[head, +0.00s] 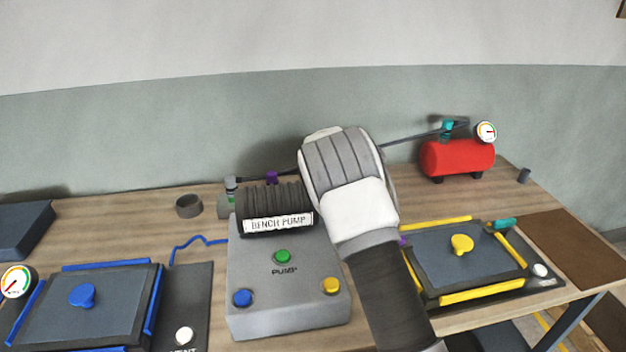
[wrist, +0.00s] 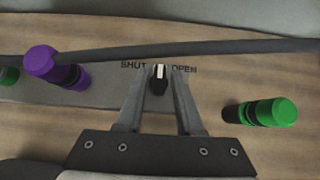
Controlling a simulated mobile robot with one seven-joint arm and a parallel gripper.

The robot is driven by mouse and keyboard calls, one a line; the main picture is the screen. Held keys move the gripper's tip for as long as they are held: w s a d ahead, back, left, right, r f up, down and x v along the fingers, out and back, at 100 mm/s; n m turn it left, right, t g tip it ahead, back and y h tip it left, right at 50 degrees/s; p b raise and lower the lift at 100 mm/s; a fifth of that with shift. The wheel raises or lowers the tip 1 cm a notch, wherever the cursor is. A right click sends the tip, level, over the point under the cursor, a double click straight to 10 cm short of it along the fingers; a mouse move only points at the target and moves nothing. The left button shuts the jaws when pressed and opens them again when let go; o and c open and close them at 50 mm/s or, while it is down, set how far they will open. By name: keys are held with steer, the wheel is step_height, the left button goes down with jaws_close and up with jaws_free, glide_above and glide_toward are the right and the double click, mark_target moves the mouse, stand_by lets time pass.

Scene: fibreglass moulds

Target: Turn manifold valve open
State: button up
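The manifold valve knob (wrist: 160,84) is small and black with a white pointer mark. In the wrist view it sits between the printed words SHUT, on its left, and OPEN, on its right. The white mark points up, between the two words. My gripper (wrist: 161,76) has its fingertips close on both sides of the knob and appears shut on it; any fine gap is too small to tell. The manifold (wrist: 95,92) is a grey bar under it. In the head view my pale arm end covers the knob and fingers.
A purple fitting (wrist: 52,68) stands left of the fingers and a green one (wrist: 262,112) right. A dark hose (wrist: 235,48) runs just behind. The bench pump (head: 290,290), blue-edged mould (head: 100,310), yellow-edged mould (head: 450,262) and red tank (head: 458,158) stand around my arm.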

jaws_close()
